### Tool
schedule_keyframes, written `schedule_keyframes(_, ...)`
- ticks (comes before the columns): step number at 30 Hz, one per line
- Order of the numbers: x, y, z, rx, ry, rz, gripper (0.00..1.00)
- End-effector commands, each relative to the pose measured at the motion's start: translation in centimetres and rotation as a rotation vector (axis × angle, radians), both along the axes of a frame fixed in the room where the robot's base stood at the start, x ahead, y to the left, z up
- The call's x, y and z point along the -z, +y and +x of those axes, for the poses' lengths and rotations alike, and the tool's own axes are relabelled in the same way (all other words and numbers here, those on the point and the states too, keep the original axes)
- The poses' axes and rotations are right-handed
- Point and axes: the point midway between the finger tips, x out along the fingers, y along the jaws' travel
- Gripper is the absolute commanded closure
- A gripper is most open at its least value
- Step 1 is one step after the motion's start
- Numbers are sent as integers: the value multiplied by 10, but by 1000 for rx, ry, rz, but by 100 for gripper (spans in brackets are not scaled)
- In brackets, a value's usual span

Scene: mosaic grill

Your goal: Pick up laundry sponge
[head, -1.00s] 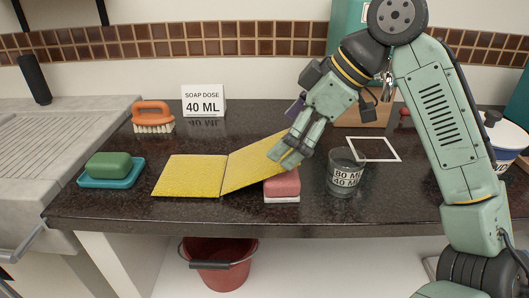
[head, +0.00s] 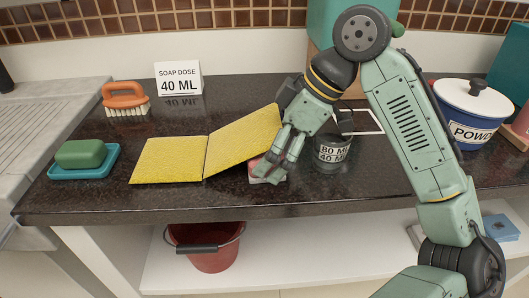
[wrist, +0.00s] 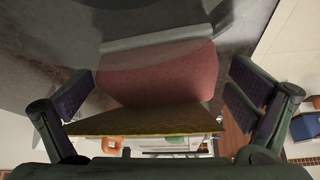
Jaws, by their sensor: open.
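The laundry sponge, a pink block with a pale layer, lies near the counter's front edge. It is mostly hidden by my gripper in the head view, with a bit showing (head: 254,166). In the wrist view the sponge (wrist: 160,72) lies between my two fingers. My gripper (head: 279,170) points down at the sponge, and in the wrist view it is open (wrist: 160,92), with a finger on each side. I cannot tell if either finger touches it. A yellow two-panel cloth (head: 170,160) lies left of it; the raised right panel's edge (wrist: 145,122) overlaps the sponge.
A dark glass measuring cup (head: 332,155) stands just right of my gripper. A green soap bar on a blue dish (head: 58,171), an orange brush (head: 125,97) and a dose sign (head: 179,78) are to the left.

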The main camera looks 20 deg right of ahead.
Motion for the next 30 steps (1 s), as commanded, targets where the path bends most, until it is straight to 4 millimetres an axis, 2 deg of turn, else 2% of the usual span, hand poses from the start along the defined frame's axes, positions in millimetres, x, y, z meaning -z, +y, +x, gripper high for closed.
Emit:
schedule_keyframes(3, 7, 3, 2, 1, -1, 1, 0)
schedule_keyframes(9, 7, 4, 2, 0, -1, 0, 0)
schedule_keyframes(21, 7, 4, 2, 0, -1, 0, 26)
schedule_keyframes(30, 7, 4, 2, -1, -1, 1, 27)
